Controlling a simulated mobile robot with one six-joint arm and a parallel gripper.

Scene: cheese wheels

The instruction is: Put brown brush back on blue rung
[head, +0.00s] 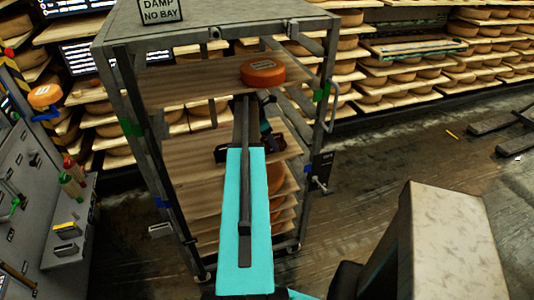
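I cannot make out a brown brush for certain. Two small block-like items, one with a yellow top (65,229), sit on the grey bench at the left and may be brushes. Blue marks show on the rack's left post (163,202) and right post (308,168); I cannot tell which rung is meant. My teal arm reaches up the middle into the rack (111,62). My gripper (266,138) is a dark shape among the rack's boards, largely hidden by the arm; its fingers and anything in them are not clear.
An orange cheese wheel (263,73) lies on the rack's upper board. The rack's posts and boards surround my arm's end. Red and green bottles (72,182) stand on the left bench (40,160). Cheese shelves line the back. Open floor (370,170) lies right of the rack; pallets (505,125) beyond.

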